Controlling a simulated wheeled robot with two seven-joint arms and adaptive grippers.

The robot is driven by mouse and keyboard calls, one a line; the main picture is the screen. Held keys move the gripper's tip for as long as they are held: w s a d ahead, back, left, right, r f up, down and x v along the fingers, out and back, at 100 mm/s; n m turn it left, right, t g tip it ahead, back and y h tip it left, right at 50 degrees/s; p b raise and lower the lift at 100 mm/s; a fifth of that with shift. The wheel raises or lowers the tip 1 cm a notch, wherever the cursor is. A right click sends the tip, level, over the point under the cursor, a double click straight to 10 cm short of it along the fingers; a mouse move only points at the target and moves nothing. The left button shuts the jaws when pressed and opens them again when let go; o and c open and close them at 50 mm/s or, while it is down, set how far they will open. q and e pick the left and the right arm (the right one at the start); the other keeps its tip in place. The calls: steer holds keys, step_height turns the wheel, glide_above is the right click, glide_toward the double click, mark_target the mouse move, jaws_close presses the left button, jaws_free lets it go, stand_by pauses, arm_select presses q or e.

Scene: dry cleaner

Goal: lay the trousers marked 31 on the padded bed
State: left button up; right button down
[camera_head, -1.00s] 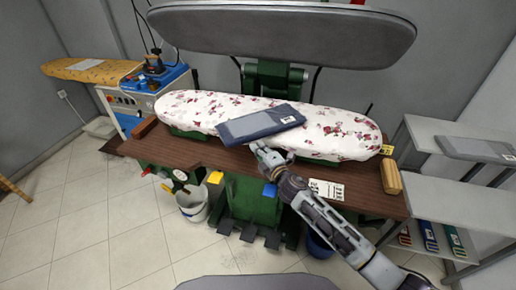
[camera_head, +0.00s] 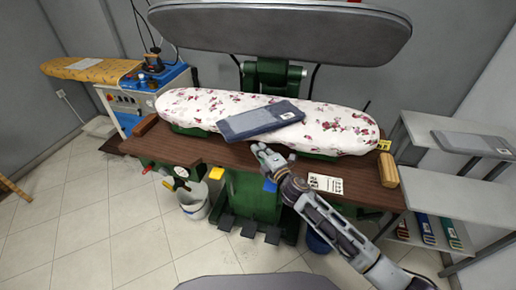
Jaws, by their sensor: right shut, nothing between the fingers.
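A folded pair of dark blue trousers (camera_head: 258,122) lies flat on the floral padded bed (camera_head: 335,132) of the press, a little left of the bed's middle, with a small white tag on it. The tag's number is too small to read. A folded grey pair (camera_head: 470,142) with a tag lies on the shelf at the right. My right gripper (camera_head: 258,150) is shut and empty, just in front of the bed's near edge and below the blue trousers, apart from them. My left gripper is not in view.
The padded upper plate (camera_head: 280,30) of the press is raised above the bed. A wooden block (camera_head: 388,170) and a printed card (camera_head: 325,184) are on the brown table (camera_head: 225,160). A white shelf unit (camera_head: 420,125) stands at the right.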

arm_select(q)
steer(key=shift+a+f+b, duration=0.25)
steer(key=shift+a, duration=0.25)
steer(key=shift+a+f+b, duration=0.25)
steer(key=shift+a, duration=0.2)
arm_select(e)
steer(key=v, duration=0.8)
steer(key=shift+s, duration=0.3)
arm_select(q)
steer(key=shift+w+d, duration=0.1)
arm_select(e)
steer(key=shift+r, duration=0.1)
